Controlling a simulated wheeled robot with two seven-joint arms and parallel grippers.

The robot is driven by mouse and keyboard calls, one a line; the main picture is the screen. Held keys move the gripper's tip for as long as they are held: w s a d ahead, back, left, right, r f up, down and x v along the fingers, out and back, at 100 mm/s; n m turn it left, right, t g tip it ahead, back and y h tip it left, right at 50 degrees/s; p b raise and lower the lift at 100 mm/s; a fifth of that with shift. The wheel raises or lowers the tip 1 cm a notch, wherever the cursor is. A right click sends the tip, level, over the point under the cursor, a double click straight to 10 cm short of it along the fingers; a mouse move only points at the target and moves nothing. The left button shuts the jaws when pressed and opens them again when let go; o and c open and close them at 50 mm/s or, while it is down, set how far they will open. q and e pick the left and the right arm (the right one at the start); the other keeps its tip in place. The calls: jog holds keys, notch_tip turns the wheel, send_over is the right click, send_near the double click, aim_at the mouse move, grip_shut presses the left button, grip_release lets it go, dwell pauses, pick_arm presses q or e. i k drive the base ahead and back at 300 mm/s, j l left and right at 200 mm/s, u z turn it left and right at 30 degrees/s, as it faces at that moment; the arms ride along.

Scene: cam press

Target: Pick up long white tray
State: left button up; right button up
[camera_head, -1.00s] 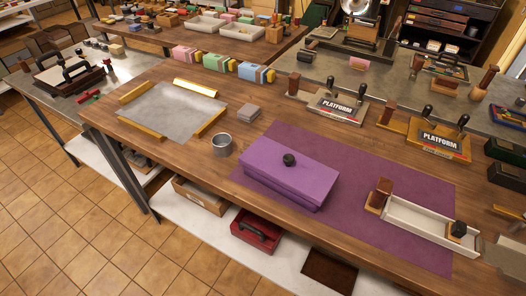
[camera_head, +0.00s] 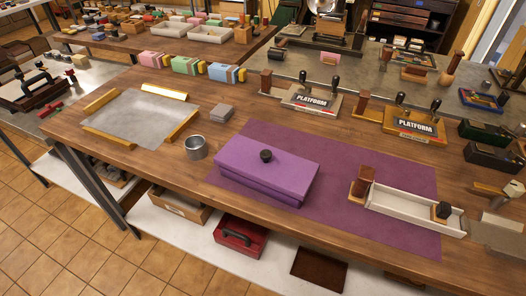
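The long white tray (camera_head: 408,208) lies on the right part of the purple mat (camera_head: 410,170) on the wooden table. It is long and shallow. A brown wooden block stamp (camera_head: 362,184) stands at its left end, and a small dark block (camera_head: 442,210) sits at its right end. Whether the brown stamp is inside the tray or just beside it is hard to tell. Neither of my grippers is in the head view.
A purple lidded box (camera_head: 265,172) with a black knob stands left of the tray. A metal cup (camera_head: 196,148) and a grey sheet with wooden bars (camera_head: 140,118) are further left. Two PLATFORM stands (camera_head: 310,98) (camera_head: 414,125) are behind the mat.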

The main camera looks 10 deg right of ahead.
aim_at(399, 204)
jog(key=z, duration=1.6)
